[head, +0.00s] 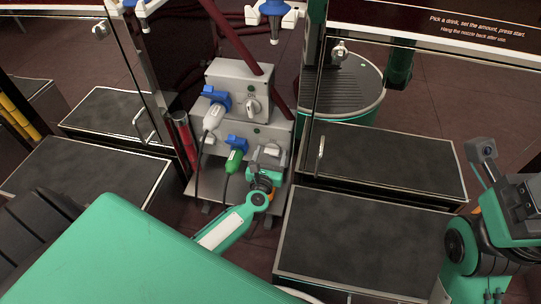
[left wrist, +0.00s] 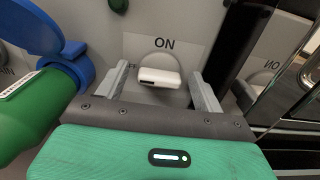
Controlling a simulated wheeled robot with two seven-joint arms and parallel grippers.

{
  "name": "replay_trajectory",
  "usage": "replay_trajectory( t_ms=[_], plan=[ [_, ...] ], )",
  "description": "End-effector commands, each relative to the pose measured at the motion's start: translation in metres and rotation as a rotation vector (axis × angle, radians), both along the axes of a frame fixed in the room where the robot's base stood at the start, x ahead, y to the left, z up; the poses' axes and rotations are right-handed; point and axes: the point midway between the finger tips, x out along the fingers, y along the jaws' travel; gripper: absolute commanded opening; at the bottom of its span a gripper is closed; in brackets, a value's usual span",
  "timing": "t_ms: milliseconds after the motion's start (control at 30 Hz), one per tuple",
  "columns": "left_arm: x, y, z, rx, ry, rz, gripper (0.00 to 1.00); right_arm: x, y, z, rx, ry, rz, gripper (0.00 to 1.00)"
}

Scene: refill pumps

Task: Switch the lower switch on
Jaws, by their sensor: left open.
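The lower switch is a white bar-shaped knob (left wrist: 160,77) on a grey panel, under the printed word ON. Its bar lies roughly horizontal, with a dark mark at its left end. My left gripper (left wrist: 160,84) is open, with one finger on each side of the knob; I cannot tell whether either finger touches it. In the head view, my left gripper (head: 268,163) is at the front of the lower grey box (head: 276,128), largely hiding the switch there. My right arm is at the right edge of the head view; its gripper fingers do not show.
Left of the lower switch, a green plug (head: 234,160) sits under a blue flap. A dark cabinet edge stands close on the right in the left wrist view.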

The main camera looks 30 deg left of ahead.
Motion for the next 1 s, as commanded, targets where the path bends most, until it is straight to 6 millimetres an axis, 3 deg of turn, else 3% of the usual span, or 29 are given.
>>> replay_trajectory(
  t_ms=[67, 300, 667, 1000],
  plan=[
    [0.000, 0.000, 0.000, 0.000, 0.000, 0.000, 0.69, 0.000, 0.000, 0.000, 0.000, 0.000, 0.000, 0.68],
    [0.000, 0.000, 0.000, 0.000, 0.000, 0.000, 0.24, 0.000, 0.000, 0.000, 0.000, -0.001, 0.001, 0.68],
    [-0.001, 0.000, 0.001, 0.053, 0.015, 0.000, 0.24, -0.001, -0.001, 0.005, 0.004, -0.006, -0.001, 0.68],
    [-0.001, -0.001, 0.002, 0.290, 0.077, 0.000, 0.24, 0.005, -0.013, -0.001, 0.013, 0.036, -0.037, 0.68]
  ],
)
